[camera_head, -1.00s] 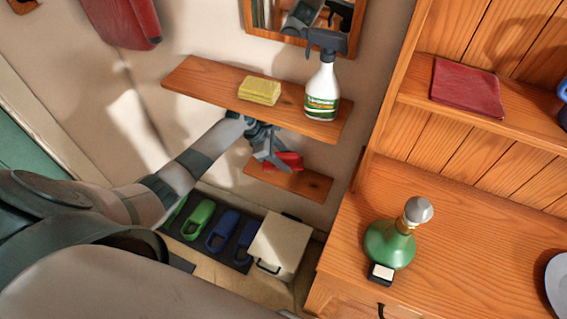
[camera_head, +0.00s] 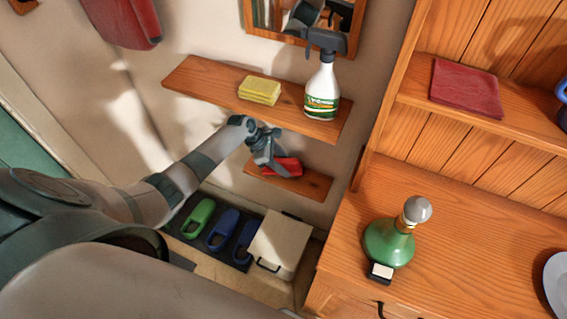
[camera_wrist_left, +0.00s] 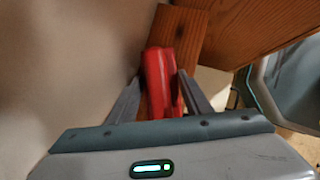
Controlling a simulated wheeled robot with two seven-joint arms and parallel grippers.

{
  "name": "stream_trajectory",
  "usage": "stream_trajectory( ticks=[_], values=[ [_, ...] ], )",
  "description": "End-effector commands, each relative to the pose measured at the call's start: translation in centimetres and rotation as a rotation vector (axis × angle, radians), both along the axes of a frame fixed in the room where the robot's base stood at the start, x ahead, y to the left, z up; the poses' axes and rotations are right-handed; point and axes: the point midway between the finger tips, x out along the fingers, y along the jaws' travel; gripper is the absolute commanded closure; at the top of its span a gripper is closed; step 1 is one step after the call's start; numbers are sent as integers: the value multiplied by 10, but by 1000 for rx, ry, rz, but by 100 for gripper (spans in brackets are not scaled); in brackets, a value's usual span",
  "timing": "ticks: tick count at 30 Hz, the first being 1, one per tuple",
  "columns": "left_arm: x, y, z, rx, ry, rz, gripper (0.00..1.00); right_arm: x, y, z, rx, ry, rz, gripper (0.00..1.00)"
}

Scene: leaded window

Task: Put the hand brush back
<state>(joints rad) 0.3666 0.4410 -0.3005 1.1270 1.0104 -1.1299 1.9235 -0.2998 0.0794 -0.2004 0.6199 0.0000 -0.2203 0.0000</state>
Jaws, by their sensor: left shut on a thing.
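A red object (camera_head: 283,167), which looks like the hand brush, is at the small lower wooden shelf (camera_head: 312,184) on the wall. My left gripper (camera_head: 268,163) is shut on its left end. In the left wrist view the red hand brush (camera_wrist_left: 161,80) sits between the two fingers of my left gripper (camera_wrist_left: 160,98), with the wooden shelf (camera_wrist_left: 185,25) beyond it. The bristles are hidden. I cannot tell whether the brush rests on the shelf or is just above it. My right gripper is not in view.
A longer shelf (camera_head: 205,80) above holds a yellow sponge (camera_head: 259,90) and a spray bottle (camera_head: 322,88). Below are a cream box (camera_head: 281,243) and green and blue slippers (camera_head: 222,228). A wooden dresser with a green lamp (camera_head: 388,245) stands right.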

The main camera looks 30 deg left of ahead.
Motion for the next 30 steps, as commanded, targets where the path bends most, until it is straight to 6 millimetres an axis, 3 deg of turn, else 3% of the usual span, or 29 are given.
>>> stream_trajectory(
  ticks=[1, 2, 4, 19, 30],
  values=[
    [0, 0, -1, -1, 0, 0, 80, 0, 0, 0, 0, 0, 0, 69],
    [0, 0, -1, 0, 0, 0, 50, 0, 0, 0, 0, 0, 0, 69],
    [0, 0, -1, 0, 0, 0, 36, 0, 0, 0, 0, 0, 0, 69],
    [-1, 3, 5, 0, -1, 1, 36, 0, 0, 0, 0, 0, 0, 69],
    [-17, 28, 43, 2, -1, 0, 36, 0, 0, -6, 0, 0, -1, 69]
  ],
)
